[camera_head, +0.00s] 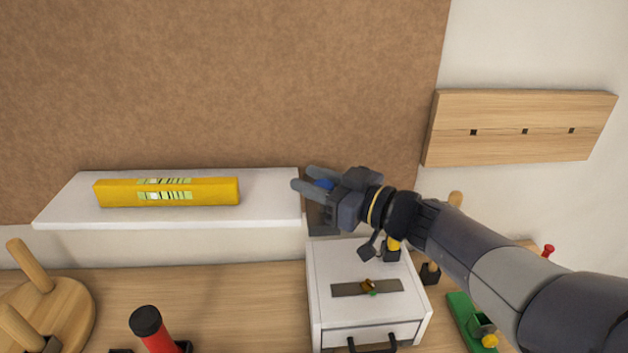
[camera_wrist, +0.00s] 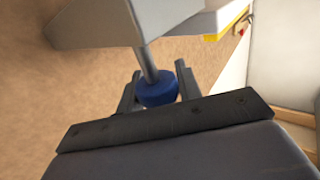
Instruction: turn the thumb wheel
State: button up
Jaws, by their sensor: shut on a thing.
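The thumb wheel is a small blue knob (camera_wrist: 157,91) on a short grey shaft (camera_wrist: 148,62), which comes out of a pale body (camera_wrist: 92,22) in the wrist view. In the head view the blue wheel (camera_head: 325,184) shows between the fingers of my gripper (camera_head: 303,178), just off the right end of the white shelf. My gripper (camera_wrist: 157,74) is shut on the wheel, one finger on each side of it. Part of the wheel is hidden by the fingers and the dark gripper plate.
A yellow spirit level (camera_head: 215,190) lies on the white shelf (camera_head: 265,207). A white drawer box (camera_head: 325,268) stands below my gripper. A wooden board (camera_head: 520,105) hangs at right. A red cylinder (camera_head: 158,338) and a pegged wooden disc (camera_head: 75,300) stand at lower left.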

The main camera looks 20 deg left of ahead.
jog(key=m+t+b, duration=0.1)
jog(key=t, duration=0.1)
jog(key=m+t+h+b, duration=0.1)
jog(key=m+t, duration=0.1)
jog(key=shift+w+t, duration=0.2)
jog(key=shift+t, duration=0.2)
jog(key=shift+w+d+m+t+h+b, duration=0.1)
jog(key=shift+w+m+t+h+b, duration=0.05)
jog(key=shift+m+t+h+b, duration=0.55)
jog(key=t+b, duration=0.1)
jog(key=b, duration=0.2)
jog(key=shift+w+m+t+h, duration=0.1)
jog(key=shift+m+t+h, duration=0.2)
jog(key=shift+m+h, duration=0.1)
jog(key=m+t+h+b, duration=0.1)
jog(key=b, duration=0.5)
jog(key=shift+w+f, duration=0.1)
jog(key=shift+w, duration=0.05)
